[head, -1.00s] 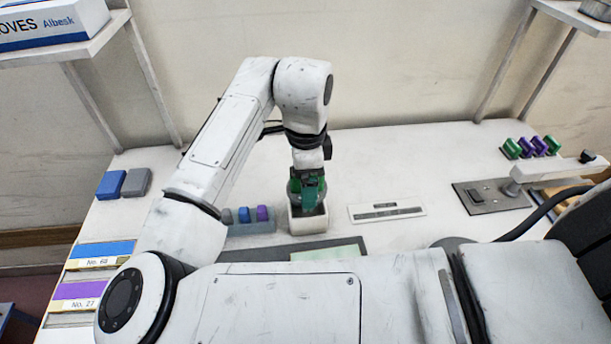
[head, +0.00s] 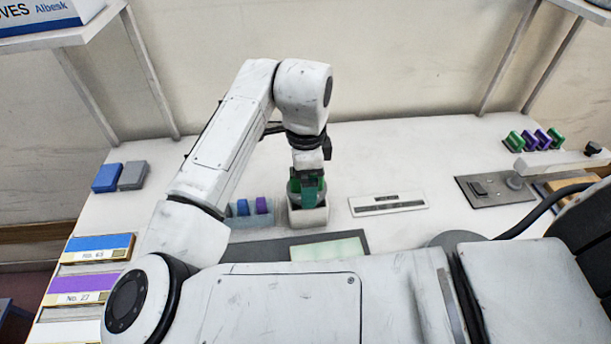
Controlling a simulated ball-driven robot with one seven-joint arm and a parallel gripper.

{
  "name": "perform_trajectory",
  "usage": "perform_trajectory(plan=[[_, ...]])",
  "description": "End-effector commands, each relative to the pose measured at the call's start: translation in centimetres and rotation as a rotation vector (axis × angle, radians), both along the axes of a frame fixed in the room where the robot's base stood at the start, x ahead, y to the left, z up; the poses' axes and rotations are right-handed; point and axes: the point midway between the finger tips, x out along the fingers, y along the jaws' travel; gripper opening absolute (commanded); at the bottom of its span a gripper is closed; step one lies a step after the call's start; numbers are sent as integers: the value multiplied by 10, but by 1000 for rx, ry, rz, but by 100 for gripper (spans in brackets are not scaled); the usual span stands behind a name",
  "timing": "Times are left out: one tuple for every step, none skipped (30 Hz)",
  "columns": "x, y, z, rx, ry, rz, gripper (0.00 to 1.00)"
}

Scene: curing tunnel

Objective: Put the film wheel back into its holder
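My gripper (head: 308,184) points down at a small white open-topped box (head: 308,216), which looks like the holder, on the white bench. Green and teal parts (head: 309,193) show at the fingers, just over and partly inside the box's mouth. A greyish rounded edge shows beside them. I cannot tell how much of this is the film wheel and how much is the gripper. The fingertips are hidden, so I cannot see whether they grip the wheel, or how deep it sits.
A grey tray (head: 246,221) with small blue and purple pieces stands just left of the box. A flat white panel (head: 388,203) lies to the right. A lever device (head: 500,189) and green and purple pieces (head: 534,140) are further right. Blue and grey blocks (head: 120,177) lie at left.

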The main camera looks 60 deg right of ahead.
Motion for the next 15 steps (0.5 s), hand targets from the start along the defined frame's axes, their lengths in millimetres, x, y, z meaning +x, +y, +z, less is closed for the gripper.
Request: perform_trajectory(plan=[[0,0,-2,0,0,0,48],[0,0,-3,0,0,0,48],[0,0,-4,0,0,0,48],[0,0,-5,0,0,0,48],[0,0,-6,0,0,0,48],[0,0,-7,0,0,0,48],[0,0,-8,0,0,0,48],[0,0,-9,-1,1,0,48],[0,0,-10,-1,1,0,48],[0,0,-11,-1,1,0,48],[0,0,-11,-1,1,0,48],[0,0,-12,-1,1,0,48],[0,0,-13,-1,1,0,48],[0,0,-14,-1,1,0,48],[0,0,-15,-1,1,0,48]])
